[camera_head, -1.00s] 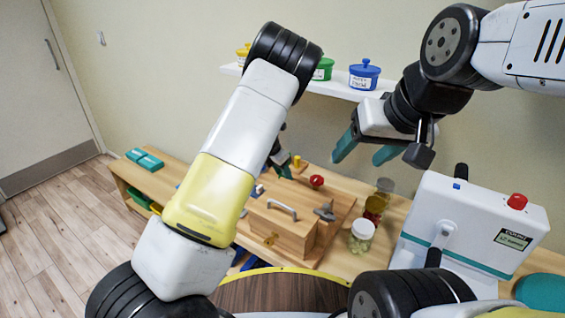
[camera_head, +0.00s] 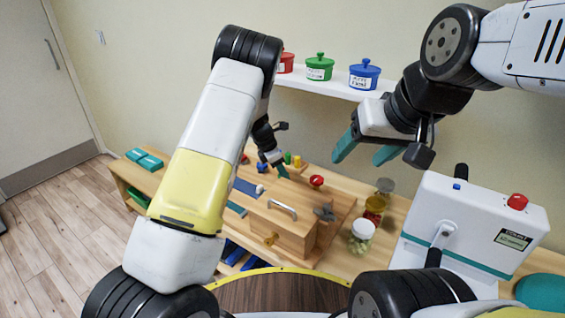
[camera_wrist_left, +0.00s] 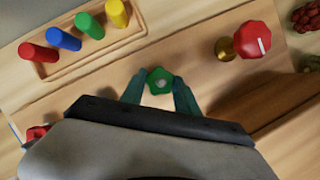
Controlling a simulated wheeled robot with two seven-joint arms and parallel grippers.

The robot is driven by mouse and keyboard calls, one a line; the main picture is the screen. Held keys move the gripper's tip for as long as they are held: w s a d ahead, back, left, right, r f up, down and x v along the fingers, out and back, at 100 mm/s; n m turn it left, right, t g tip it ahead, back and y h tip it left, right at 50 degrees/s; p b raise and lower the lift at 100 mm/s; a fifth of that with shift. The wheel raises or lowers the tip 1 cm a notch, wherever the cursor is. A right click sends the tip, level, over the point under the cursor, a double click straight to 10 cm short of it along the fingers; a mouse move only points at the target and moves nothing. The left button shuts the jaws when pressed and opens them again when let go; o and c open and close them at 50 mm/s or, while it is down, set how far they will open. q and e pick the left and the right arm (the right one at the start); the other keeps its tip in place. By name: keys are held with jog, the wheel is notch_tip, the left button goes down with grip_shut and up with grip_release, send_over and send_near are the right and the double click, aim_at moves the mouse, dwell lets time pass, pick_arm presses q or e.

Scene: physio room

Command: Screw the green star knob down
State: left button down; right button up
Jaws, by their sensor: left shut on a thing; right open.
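The green star knob (camera_wrist_left: 160,80) shows in the left wrist view between the teal fingertips of my left gripper (camera_wrist_left: 160,93). A pale round spot is in the middle of its top. My left gripper (camera_head: 282,172) is shut on it, low over the wooden board (camera_head: 322,236). In the head view the fingers hide the knob, and what is under it cannot be seen. My right gripper (camera_head: 371,153) is open and empty, high in front of the wall, right of the board.
A red dial knob (camera_head: 316,181) stands close right of the left gripper. Colored pegs (camera_wrist_left: 91,25) stand in a wooden holder beside it. A handled wooden box (camera_head: 276,229), jars (camera_head: 361,231) and a white device (camera_head: 473,222) are nearer. Lidded pots (camera_head: 319,68) stand on a shelf.

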pick_arm(q)
jog(key=m, duration=0.2)
jog(key=m+g, duration=0.2)
jog(key=m, duration=0.1)
jog(key=shift+w+m, duration=0.25)
jog(key=shift+m, duration=0.05)
jog(key=m+g, duration=0.1)
jog(key=m, duration=0.1)
jog(key=m+g, duration=0.1)
jog(key=m, duration=0.2)
jog(key=shift+w+m+y, duration=0.15)
jog(key=shift+m+y, duration=0.15)
jog(key=shift+y, duration=0.1)
jog(key=m, duration=0.2)
jog(key=m+g+y, duration=0.1)
jog(key=m, duration=0.2)
jog(key=shift+w+d+r+y, duration=0.1)
jog(key=shift+d+y, duration=0.05)
jog(key=shift+y, duration=0.15)
jog(key=shift+d+r+m+g+y, duration=0.15)
jog(key=shift+m+y, duration=0.3)
jog(key=shift+m, duration=0.8)
jog(key=shift+a+f+m+g+y, duration=0.1)
jog(key=shift+m+g+y, duration=0.25)
jog(key=shift+m, duration=0.9)
jog(key=c, duration=1)
grip_release()
jog(key=shift+c, duration=0.2)
jog(key=shift+o, duration=0.7)
